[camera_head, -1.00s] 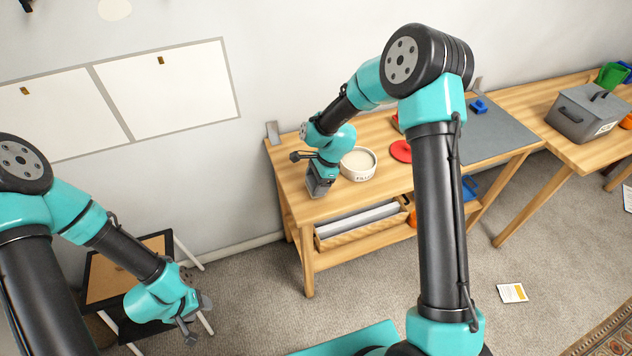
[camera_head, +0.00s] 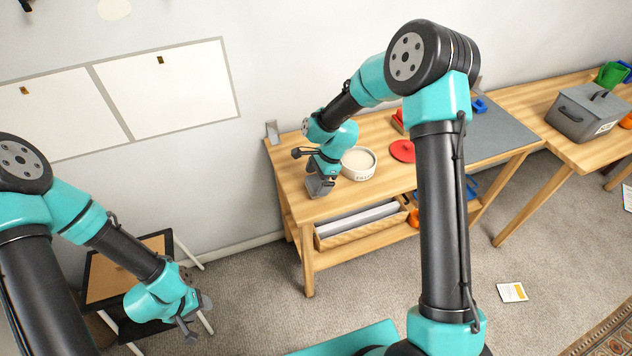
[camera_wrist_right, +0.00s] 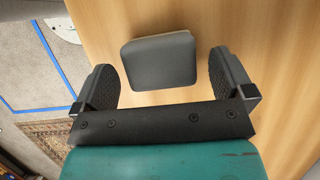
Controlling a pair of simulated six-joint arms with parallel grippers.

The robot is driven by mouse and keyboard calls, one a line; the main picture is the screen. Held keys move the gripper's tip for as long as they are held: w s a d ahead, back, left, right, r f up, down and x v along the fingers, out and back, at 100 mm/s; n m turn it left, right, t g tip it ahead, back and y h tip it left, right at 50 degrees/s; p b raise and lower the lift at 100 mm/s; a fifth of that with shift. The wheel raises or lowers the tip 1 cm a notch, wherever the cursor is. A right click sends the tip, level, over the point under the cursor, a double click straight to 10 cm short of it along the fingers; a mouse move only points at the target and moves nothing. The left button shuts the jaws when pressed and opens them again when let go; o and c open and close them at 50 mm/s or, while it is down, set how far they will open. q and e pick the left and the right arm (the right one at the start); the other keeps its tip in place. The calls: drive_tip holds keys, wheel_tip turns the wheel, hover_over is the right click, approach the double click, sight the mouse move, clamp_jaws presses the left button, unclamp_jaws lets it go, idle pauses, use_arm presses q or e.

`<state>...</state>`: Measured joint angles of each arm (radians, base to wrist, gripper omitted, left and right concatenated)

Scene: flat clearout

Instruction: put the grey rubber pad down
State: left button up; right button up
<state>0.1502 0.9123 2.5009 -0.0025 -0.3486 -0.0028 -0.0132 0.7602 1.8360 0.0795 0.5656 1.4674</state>
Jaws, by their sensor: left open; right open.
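In the right wrist view the grey rubber pad (camera_wrist_right: 160,62) is a dark grey rounded square with a pale edge at its top right. It appears to lie on the bare wooden tabletop. My right gripper (camera_wrist_right: 164,75) is open, with one black-padded finger on each side of the pad and a visible gap at both sides. In the head view my right gripper (camera_head: 319,187) is low over the left end of the workbench (camera_head: 290,180); I cannot make out the pad there. My left gripper (camera_head: 192,322) is open and empty near the black-framed stand (camera_head: 128,280).
A white bowl (camera_head: 358,164) stands just right of my right gripper, with a red disc (camera_head: 402,151) beyond it. A grey mat (camera_head: 505,132) covers the bench's right part. A grey lidded box (camera_head: 580,113) stands on the far right table.

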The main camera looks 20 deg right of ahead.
drive_tip(key=v, duration=1.6)
